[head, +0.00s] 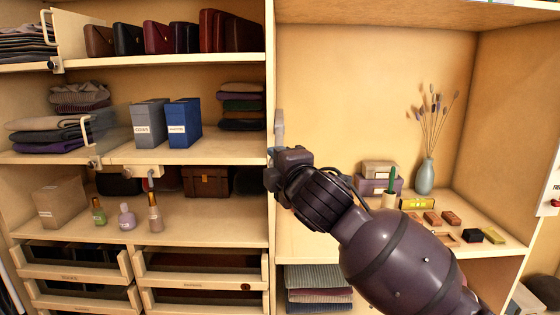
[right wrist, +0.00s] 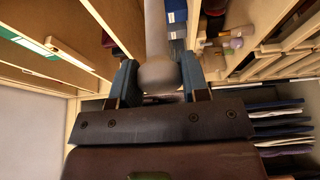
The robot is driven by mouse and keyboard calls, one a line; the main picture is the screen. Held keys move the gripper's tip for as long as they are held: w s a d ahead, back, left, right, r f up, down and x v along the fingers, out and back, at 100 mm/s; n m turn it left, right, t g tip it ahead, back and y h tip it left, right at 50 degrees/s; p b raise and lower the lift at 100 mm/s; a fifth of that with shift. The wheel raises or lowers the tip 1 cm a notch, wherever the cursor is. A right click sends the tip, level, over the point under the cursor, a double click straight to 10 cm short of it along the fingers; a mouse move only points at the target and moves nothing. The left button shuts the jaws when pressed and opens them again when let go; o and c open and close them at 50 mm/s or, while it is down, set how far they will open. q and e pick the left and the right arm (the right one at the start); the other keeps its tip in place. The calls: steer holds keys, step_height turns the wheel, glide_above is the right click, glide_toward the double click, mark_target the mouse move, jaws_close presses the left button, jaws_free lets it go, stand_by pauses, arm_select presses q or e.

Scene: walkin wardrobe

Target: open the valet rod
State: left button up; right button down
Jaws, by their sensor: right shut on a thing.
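The valet rod (right wrist: 156,35) shows in the right wrist view as a pale grey bar with a rounded knob (right wrist: 158,76) at its near end. The blue-grey fingers of my right gripper (right wrist: 158,82) are on both sides of the knob and shut on it. In the head view my right gripper (head: 277,172) is at the front edge of the upright panel between the two bays. The gripper body hides the knob there. A small pale grey piece (head: 279,127) shows just above it on the panel edge; I cannot tell what part it is. My left gripper is not in view.
Shelves on the left hold folded clothes, two file boxes (head: 165,122), bags and small bottles (head: 155,212) above several drawers (head: 200,262). The right bay shelf holds a vase (head: 425,176) and small boxes, close behind my right arm. The space before the left shelves is clear.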

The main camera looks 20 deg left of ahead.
steer(key=shift+s+d, duration=0.2)
steer(key=shift+s, duration=0.35)
steer(key=c, duration=0.6)
jaws_free()
steer(key=shift+c, duration=0.2)
steer(key=b+v, duration=0.1)
steer(key=v, duration=1)
steer(key=shift+b, duration=0.35)
steer(key=shift+a, duration=0.15)
